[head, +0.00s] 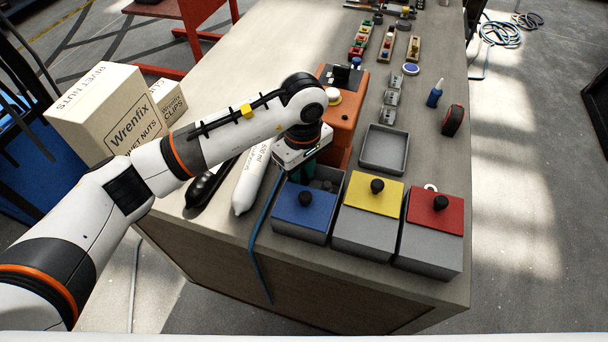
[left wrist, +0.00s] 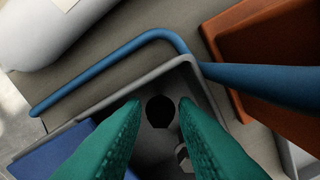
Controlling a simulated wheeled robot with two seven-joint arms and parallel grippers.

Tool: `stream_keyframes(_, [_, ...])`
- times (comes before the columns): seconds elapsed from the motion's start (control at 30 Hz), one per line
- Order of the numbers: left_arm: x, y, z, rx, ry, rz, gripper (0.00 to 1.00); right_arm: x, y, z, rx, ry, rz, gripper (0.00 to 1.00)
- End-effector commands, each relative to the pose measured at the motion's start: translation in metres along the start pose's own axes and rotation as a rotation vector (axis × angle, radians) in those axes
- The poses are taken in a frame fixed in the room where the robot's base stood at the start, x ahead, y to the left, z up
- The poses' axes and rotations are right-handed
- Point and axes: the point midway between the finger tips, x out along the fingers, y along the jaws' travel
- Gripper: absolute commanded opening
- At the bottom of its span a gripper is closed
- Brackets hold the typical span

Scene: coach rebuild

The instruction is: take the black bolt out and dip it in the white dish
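The blue-lidded grey bin (head: 305,228) stands at the near left of a row of bins, its blue lid (head: 302,204) leaving the far part open. My left gripper (head: 304,176) points down into that opening. In the left wrist view its teal fingers (left wrist: 158,128) are apart, with a dark round thing (left wrist: 160,111), probably the black bolt, between and beyond the tips. I cannot tell whether they touch it. A paler metal part (left wrist: 183,155) lies beside it. A small round white dish (head: 411,69) with a blue middle stands farther back. My right gripper is not in view.
Bins with a yellow lid (head: 371,195) and a red lid (head: 437,213) stand to the right. An empty grey tray (head: 384,149) lies behind them. An orange box (head: 345,112) stands just behind my gripper. A blue bar (head: 259,228) runs beside the bin; a white bottle (head: 249,183) lies left.

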Motion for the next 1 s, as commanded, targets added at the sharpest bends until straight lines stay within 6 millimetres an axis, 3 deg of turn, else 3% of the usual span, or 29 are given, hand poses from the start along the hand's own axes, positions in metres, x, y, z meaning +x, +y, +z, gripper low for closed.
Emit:
stream_keyframes(0.2, [0.021,0.0,-0.001,0.0,0.001,0.001,0.26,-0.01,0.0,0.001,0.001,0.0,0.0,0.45])
stream_keyframes(0.43, [0.023,0.0,-0.001,0.001,0.001,0.0,0.26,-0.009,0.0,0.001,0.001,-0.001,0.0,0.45])
stream_keyframes(0.6, [0.023,-0.001,-0.001,0.001,0.001,-0.001,0.0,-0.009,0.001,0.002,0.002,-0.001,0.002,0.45])
stream_keyframes(0.87, [0.021,-0.001,0.0,0.001,0.0,-0.002,0.0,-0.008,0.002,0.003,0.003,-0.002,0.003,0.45])
stream_keyframes(1.0, [0.005,-0.002,0.001,0.002,-0.003,-0.006,0.0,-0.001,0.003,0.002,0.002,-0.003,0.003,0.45])
